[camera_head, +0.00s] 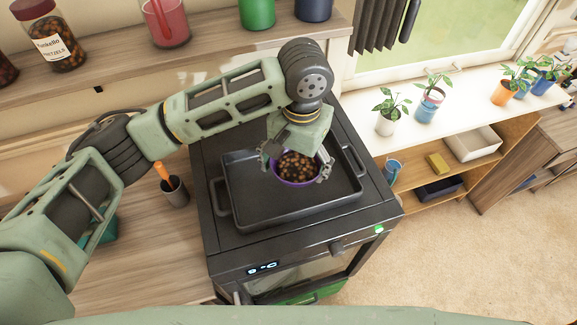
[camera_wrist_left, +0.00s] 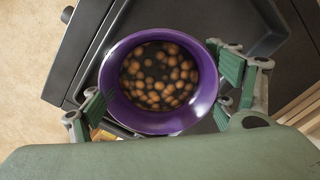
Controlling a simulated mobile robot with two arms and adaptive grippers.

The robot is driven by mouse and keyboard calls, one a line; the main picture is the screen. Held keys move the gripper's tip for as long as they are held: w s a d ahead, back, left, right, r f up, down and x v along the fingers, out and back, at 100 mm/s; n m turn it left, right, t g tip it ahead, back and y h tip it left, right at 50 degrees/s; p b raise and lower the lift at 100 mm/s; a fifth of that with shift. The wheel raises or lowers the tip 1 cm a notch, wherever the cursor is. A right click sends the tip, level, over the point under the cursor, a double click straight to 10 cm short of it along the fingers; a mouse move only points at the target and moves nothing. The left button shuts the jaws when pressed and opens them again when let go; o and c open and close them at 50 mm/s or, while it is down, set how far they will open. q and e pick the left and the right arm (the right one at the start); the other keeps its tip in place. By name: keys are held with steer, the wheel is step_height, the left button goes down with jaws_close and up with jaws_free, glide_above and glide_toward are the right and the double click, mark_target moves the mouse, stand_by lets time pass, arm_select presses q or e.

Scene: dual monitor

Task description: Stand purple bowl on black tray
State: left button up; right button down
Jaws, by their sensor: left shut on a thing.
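The purple bowl (camera_head: 298,181) is filled with small round brown pieces and sits over the black tray (camera_head: 240,205), near its middle. It is upright. My left gripper (camera_head: 297,170) comes from above and is shut on the bowl. In the left wrist view the bowl (camera_wrist_left: 205,95) shows between the two fingers of the left gripper (camera_wrist_left: 160,105), with its contents visible. Whether the bowl's base touches the tray is hidden. The tray rests on top of a dark oven and has handles at its ends. My right gripper is not in view.
The oven (camera_head: 300,255) has its door partly open in front. A dark cup with an orange-handled tool (camera_head: 174,190) stands on the wooden counter to the left. A shelf with a jar (camera_head: 50,35) and mugs runs behind. Potted plants (camera_head: 430,100) stand on the white sill at right.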

mark_target(289, 165)
arm_select(q)
steer(key=shift+w+a+f, duration=0.6)
steer(key=shift+w+a, duration=0.05)
steer(key=shift+w, duration=0.2)
steer(key=shift+w+a+f, duration=0.1)
steer(key=shift+f, duration=0.1)
step_height(289, 165, down, 3)
steer(key=shift+f+p, duration=0.15)
steer(key=shift+p, duration=0.8)
steer(key=shift+f, duration=0.35)
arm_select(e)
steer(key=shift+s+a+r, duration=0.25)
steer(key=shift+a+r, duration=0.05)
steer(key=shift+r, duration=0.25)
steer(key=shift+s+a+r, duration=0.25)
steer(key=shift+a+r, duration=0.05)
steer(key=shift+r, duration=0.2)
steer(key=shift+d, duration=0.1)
arm_select(q)
steer(key=o, duration=1.3)
steer(key=shift+f, duration=0.1)
steer(key=shift+o, duration=0.2)
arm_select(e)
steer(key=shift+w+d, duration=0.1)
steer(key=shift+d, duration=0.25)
